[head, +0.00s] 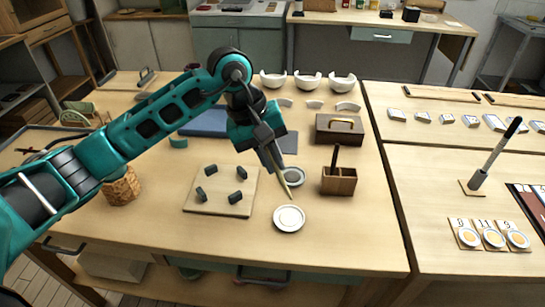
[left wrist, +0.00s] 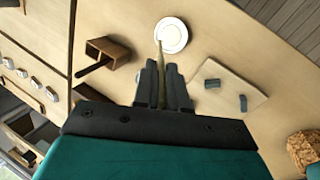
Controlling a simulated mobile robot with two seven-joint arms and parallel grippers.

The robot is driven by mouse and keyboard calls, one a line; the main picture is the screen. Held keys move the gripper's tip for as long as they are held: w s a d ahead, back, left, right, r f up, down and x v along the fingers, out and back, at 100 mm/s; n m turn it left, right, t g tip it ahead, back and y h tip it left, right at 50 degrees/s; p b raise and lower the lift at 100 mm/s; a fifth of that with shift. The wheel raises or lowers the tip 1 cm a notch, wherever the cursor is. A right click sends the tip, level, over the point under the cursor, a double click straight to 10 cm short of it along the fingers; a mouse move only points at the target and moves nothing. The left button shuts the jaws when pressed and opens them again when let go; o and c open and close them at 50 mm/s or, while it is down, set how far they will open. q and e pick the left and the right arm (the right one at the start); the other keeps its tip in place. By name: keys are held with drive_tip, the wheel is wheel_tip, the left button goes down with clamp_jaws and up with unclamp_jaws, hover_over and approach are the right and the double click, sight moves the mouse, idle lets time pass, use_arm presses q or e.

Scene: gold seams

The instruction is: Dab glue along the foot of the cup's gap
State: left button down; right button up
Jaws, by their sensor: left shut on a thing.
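My left gripper (head: 271,158) is shut on a thin tan stick (head: 282,183), which points down and towards the front. The stick also shows between the fingers in the left wrist view (left wrist: 162,85). Its tip appears over or at the near white dish (head: 289,219); I cannot tell whether they touch. The same dish shows in the left wrist view (left wrist: 172,35). Three white cups with broken rims, a left one (head: 272,80), a middle one (head: 307,81) and a right one (head: 342,83), stand at the table's back. Curved white shards (head: 314,104) lie before them. My right gripper is out of view.
A second dish (head: 294,177) lies behind the stick. A wooden holder (head: 340,182) and a brass-handled box (head: 339,136) stand to the right. A board with dark pegs (head: 219,203) lies left, and a woven basket (head: 122,188) stands further left. The table's front right is clear.

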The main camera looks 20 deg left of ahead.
use_arm(q)
drive_tip(key=shift+f+b, duration=1.05)
drive_tip(key=shift+f, duration=1.85)
drive_tip(key=shift+f+b, duration=0.6)
drive_tip(key=shift+b, duration=0.05)
drive_tip(key=shift+s+f+b, duration=0.15)
drive_tip(key=shift+b, duration=0.25)
idle(0.6)
drive_tip(key=shift+r+p, duration=1.6)
drive_tip(key=shift+r, duration=2.05)
